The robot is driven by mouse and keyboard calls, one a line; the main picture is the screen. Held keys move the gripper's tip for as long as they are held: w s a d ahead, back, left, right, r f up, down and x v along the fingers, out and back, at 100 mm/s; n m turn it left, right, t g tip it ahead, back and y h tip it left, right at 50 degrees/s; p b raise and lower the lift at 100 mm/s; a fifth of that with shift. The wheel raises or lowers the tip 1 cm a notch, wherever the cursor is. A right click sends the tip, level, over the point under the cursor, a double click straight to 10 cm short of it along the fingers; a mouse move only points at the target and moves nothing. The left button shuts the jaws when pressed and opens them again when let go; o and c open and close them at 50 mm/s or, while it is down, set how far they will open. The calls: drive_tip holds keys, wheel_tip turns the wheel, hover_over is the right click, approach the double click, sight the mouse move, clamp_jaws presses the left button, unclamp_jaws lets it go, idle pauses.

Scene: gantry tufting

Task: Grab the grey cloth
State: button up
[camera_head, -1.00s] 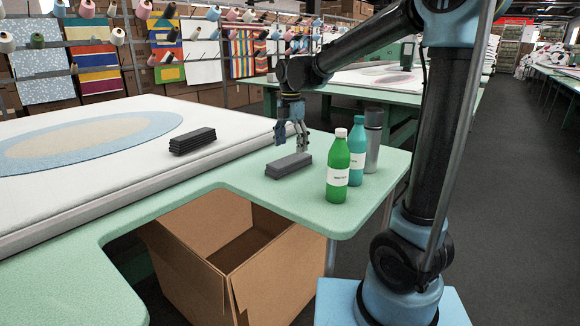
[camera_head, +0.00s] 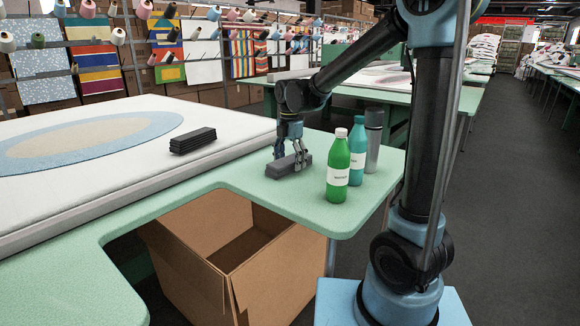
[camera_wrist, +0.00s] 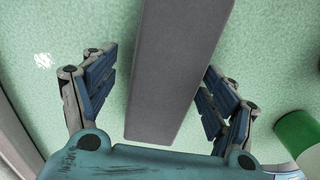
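The grey cloth (camera_head: 281,168) is a folded, block-shaped bundle lying on the green table by the front edge. In the wrist view the cloth (camera_wrist: 175,75) runs lengthwise between the two fingers. My gripper (camera_head: 290,160) is down at the cloth, pointing downward. In the wrist view my gripper (camera_wrist: 162,95) is open, with one finger on each side and a gap between each finger and the cloth. The gap looks a little wider on the left.
A green bottle (camera_head: 338,168), a teal bottle (camera_head: 357,150) and a grey flask (camera_head: 374,138) stand right of the cloth. A dark folded stack (camera_head: 193,141) lies on the white tufted panel (camera_head: 90,190). An open cardboard box (camera_head: 215,285) stands below the table edge.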

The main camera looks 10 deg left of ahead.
drive_tip(key=c, duration=1)
drive_tip(key=shift+c, duration=0.2)
